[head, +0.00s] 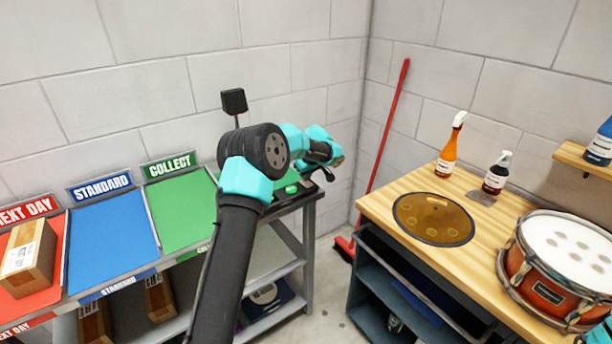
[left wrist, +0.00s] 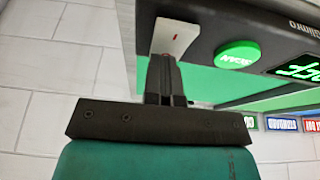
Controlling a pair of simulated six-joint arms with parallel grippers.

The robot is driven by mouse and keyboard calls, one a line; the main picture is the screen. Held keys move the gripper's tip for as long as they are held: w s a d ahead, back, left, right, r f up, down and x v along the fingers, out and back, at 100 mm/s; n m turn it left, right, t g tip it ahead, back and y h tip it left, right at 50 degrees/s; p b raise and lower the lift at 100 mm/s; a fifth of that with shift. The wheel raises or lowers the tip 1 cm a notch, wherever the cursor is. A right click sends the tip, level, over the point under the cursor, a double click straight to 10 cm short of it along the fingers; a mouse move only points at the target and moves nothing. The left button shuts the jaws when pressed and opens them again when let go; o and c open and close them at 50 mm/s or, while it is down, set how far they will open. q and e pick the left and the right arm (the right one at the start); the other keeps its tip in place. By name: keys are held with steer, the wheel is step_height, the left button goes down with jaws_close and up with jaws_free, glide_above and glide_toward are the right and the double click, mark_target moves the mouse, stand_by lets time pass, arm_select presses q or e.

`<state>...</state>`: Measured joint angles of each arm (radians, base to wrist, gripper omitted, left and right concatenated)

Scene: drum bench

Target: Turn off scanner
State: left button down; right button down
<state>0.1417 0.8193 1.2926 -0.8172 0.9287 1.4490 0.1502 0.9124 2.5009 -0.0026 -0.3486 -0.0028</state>
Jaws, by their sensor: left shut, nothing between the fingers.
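The scanner is a dark unit with a round green button (head: 292,189) on the grey bench's right end. In the left wrist view the green button (left wrist: 239,54) and a partly cut-off display with green characters (left wrist: 302,70) appear upside down. Beside the button is a pale plate with a small red mark (left wrist: 174,38), perhaps a switch plate. My left gripper (head: 324,170) is above this end of the bench. In the left wrist view its shut, empty fingers (left wrist: 162,62) are at the plate's edge; I cannot tell whether they touch. My right gripper is out of view.
Red, blue (head: 112,238) and green (head: 181,210) sorting trays lie to the left, with a box (head: 28,257) on the red one. A red broom (head: 384,145) leans in the corner. The wooden bench at right holds bottles and a drum (head: 556,270).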

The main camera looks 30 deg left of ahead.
arm_select(q)
steer(key=shift+s+d+f, duration=0.45)
steer(key=shift+d, duration=0.3)
steer(key=shift+w+d+r, duration=0.1)
steer(key=shift+r, duration=0.4)
steer(key=a+v, duration=0.1)
steer(key=v, duration=1.2)
steer(key=shift+w+r, duration=0.15)
steer(key=shift+r, duration=0.25)
